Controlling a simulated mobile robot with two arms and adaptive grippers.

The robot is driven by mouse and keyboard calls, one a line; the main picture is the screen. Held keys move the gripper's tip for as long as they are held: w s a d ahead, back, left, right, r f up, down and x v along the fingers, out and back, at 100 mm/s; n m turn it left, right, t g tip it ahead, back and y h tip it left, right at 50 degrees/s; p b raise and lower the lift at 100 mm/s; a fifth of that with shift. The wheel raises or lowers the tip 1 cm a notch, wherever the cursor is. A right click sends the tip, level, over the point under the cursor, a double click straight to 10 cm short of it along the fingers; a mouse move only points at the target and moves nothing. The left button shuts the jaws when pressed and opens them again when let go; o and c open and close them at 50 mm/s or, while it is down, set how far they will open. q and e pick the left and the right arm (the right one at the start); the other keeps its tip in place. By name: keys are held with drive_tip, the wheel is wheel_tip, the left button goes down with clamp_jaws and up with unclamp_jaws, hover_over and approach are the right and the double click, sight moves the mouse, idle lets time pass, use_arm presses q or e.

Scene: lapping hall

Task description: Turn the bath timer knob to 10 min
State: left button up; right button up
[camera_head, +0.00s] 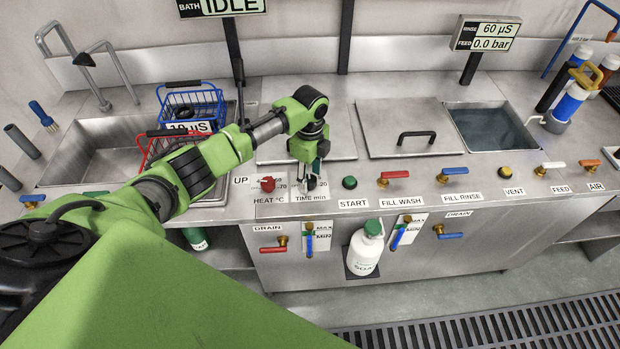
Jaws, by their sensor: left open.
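The bath timer knob (311,183) sits on the front panel just above the label "TIME min". It is small and mostly hidden by my left gripper. Only part of its dark body and a bit of its scale, with "20" at the right, show. My left gripper (314,172) points down over the knob and is open. I cannot tell whether its fingers touch the knob or are just above it. Where the knob points is hidden. My right gripper is not in view. The bath display (222,6) reads "IDLE".
A red heat knob (267,184) is close at the left, and a green start button (349,182) at the right. Red-handled (397,175) and blue-handled (453,171) fill valves stand further right. Wire baskets (190,105) sit by the left sink. A closed lid (405,115) lies behind.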

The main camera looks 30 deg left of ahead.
sight(310, 179)
use_arm(q)
wheel_tip(310, 179, up, 10)
drive_tip(key=shift+r, duration=0.15)
idle(0.5)
